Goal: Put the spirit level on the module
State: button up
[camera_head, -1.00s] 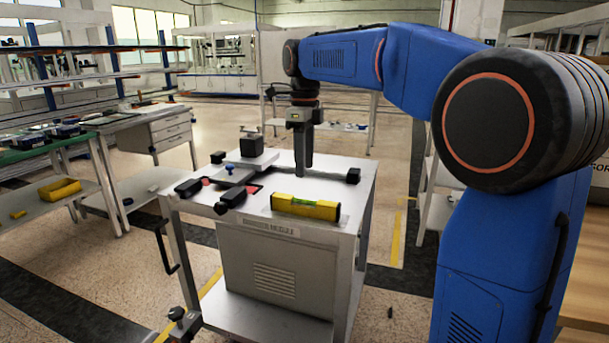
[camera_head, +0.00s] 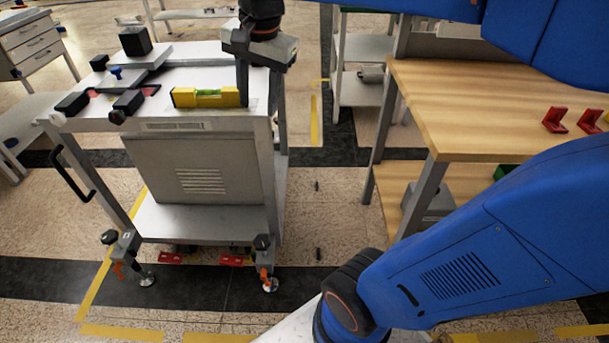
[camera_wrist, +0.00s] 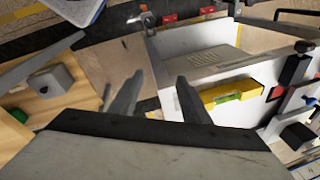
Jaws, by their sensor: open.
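The yellow spirit level (camera_head: 209,98) with a green vial lies flat near the front edge of the white cart top (camera_head: 195,77). It also shows in the wrist view (camera_wrist: 231,92), to the right of my fingers. My gripper (camera_head: 260,92) points down beside the level's right end. Grey plates (camera_head: 139,78) with black end pieces lie left of and behind the level. I cannot tell for certain which part is the module.
A black block (camera_head: 135,40) stands on the grey plates. A wooden bench (camera_head: 480,100) with red brackets (camera_head: 572,120) stands to the right, across a floor gap. Black feet with orange parts (camera_head: 266,266) are at the cart's base.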

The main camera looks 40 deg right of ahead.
jog(key=s+d+f+n+t, duration=0.2)
jog(key=s+f+n, duration=0.9)
jog(key=s+f, duration=0.2)
jog(key=shift+s+f, duration=0.15)
jog(key=shift+s, duration=0.35)
